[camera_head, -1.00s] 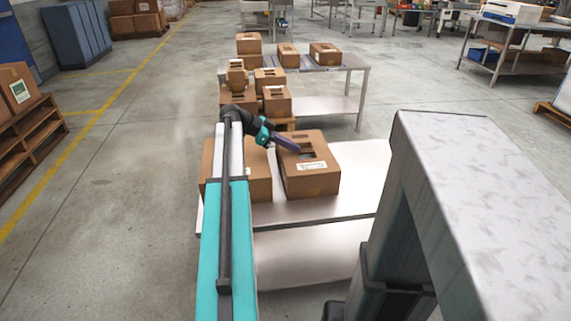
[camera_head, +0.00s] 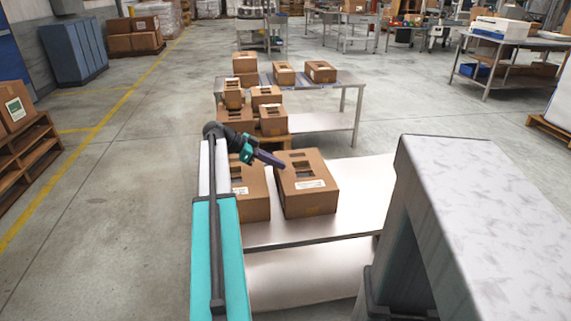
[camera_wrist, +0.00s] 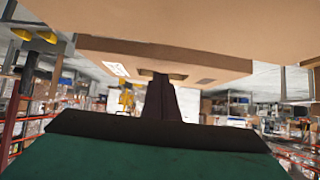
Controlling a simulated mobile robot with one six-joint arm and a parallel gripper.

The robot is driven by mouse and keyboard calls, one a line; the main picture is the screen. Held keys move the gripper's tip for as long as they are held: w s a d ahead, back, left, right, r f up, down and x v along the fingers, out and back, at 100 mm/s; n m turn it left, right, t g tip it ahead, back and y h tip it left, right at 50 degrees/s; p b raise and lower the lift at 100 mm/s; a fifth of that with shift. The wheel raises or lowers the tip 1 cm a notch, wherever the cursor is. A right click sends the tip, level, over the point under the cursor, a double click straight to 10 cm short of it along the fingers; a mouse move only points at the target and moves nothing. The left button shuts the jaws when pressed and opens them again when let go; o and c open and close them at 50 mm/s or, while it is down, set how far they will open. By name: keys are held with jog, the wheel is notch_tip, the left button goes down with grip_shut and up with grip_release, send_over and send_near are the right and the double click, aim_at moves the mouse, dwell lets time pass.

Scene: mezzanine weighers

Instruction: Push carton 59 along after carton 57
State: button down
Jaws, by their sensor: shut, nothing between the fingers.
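Two brown cartons stand side by side on the near steel table (camera_head: 360,200). The right carton (camera_head: 318,170) has openings in its top and a white label on its front. The left carton (camera_head: 255,205) is partly hidden by my arm. I cannot read any numbers, so I cannot tell which is 57 or 59. My gripper (camera_head: 282,165) is shut and empty, its tip overlapping the right carton's left upper edge; contact is unclear. In the wrist view the closed fingers (camera_wrist: 160,82) point toward a carton with a slot and label (camera_wrist: 210,62); carton board fills the top.
Beyond the near table, several cartons (camera_head: 268,97) are stacked on a wooden pallet (camera_head: 287,141). A further steel table (camera_head: 345,78) bears three cartons at its back. Bare table top lies right of the right carton. Open floor lies left.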

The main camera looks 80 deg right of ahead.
jog(key=w, duration=0.2)
jog(key=w+a, duration=0.1)
jog(key=w, duration=0.2)
jog(key=w+a, duration=0.1)
jog(key=w, duration=0.1)
jog(key=shift+w+a, duration=0.2)
jog(key=shift+w, duration=0.15)
